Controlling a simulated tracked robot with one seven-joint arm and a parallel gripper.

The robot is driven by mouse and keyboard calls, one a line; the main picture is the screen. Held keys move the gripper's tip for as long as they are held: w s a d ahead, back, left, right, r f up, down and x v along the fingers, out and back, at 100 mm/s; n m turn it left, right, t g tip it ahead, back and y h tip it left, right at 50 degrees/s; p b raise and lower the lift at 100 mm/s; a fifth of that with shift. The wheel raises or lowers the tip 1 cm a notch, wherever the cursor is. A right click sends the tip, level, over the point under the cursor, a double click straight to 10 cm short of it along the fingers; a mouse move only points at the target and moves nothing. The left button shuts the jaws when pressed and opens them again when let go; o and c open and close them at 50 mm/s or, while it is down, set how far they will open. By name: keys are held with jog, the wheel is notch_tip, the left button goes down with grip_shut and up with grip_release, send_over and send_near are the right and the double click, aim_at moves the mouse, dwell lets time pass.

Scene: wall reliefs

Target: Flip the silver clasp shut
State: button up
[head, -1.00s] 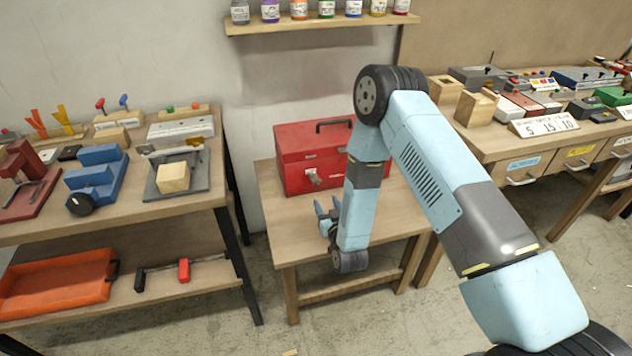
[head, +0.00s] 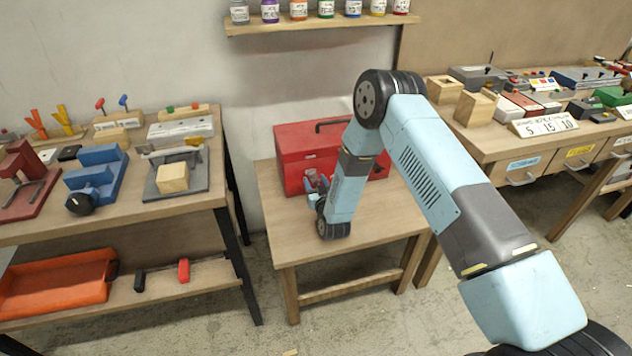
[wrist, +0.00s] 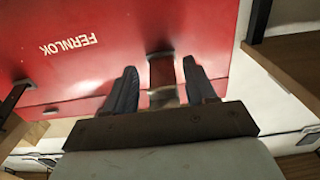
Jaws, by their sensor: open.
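The red toolbox (head: 294,150) stands on the small wooden table (head: 300,235). Its front, lettered FERNLOK, fills much of the wrist view (wrist: 90,75). My gripper (head: 314,180) is at the toolbox front, where it covers the clasp in the head view. In the wrist view, my gripper (wrist: 162,78) is open, with one dark finger on either side of the clasp (wrist: 161,73). The clasp looks reddish there, with paler metal at its ends. I cannot tell whether the fingers touch it, or its exact angle.
A workbench (head: 130,213) with fixtures stands at the left, and another bench (head: 500,143) with drawers at the right. A shelf of jars (head: 320,25) hangs above. The table's front part is clear. My arm crosses over its right side.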

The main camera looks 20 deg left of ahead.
jog(key=shift+w+a, duration=0.35)
jog(key=shift+w, duration=0.15)
jog(key=shift+c, duration=0.4)
grip_shut()
jog(key=shift+d, duration=0.1)
jog(key=shift+d, duration=0.1)
